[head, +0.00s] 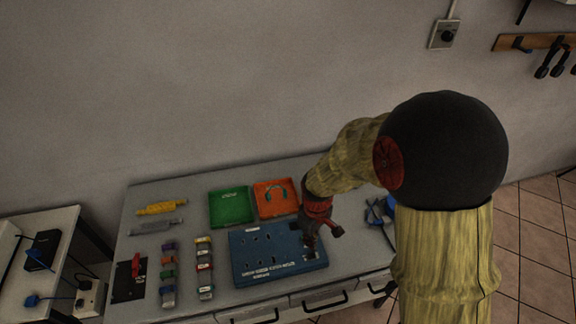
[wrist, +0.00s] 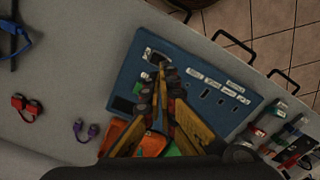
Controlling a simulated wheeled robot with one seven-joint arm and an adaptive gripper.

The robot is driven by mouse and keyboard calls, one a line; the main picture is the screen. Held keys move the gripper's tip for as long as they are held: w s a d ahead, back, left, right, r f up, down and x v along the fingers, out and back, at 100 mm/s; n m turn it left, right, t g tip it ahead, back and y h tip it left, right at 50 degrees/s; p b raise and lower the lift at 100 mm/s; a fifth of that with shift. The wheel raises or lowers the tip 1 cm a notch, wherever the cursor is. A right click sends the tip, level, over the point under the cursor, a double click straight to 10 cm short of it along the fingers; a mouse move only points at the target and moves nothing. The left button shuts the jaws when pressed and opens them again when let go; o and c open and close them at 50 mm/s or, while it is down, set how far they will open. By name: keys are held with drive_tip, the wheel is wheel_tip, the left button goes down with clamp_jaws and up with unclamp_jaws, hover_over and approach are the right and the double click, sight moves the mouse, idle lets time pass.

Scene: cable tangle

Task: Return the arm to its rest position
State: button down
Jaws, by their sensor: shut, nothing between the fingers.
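My gripper (head: 311,240) is over the right part of the blue socket board (head: 245,270) on the workbench. In the wrist view my gripper (wrist: 162,70) points down at the board (wrist: 130,78), its fingers together with nothing visible between them. Whether the fingertips touch the board I cannot tell. My arm reaches from the right side of the head view, bent at a large dark joint, down to the bench.
A green tray (head: 230,208) and an orange tray (head: 265,208) lie behind the board. Blue cable (head: 375,213) lies to its right. In the wrist view a red cable (wrist: 27,107) and a purple cable (wrist: 86,130) lie on bare bench.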

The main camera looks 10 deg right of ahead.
drive_tip(key=shift+s+m, duration=0.25)
drive_tip(key=shift+m, duration=0.05)
drive_tip(key=s+r+m+t, duration=0.1)
drive_tip(key=s+r, duration=0.3)
drive_tip(key=r, duration=0.4)
drive_tip(key=s+r+m+t+b, duration=0.1)
drive_tip(key=s+r+m+t, duration=0.1)
drive_tip(key=s+r, duration=0.3)
drive_tip(key=s+r+m+t+b, duration=0.1)
drive_tip(key=s+r, duration=0.3)
drive_tip(key=r, duration=0.9)
drive_tip(key=shift+s+m+t, duration=0.2)
drive_tip(key=shift+m+t, duration=0.5)
drive_tip(key=shift+t, duration=0.1)
drive_tip(key=shift+r, duration=0.1)
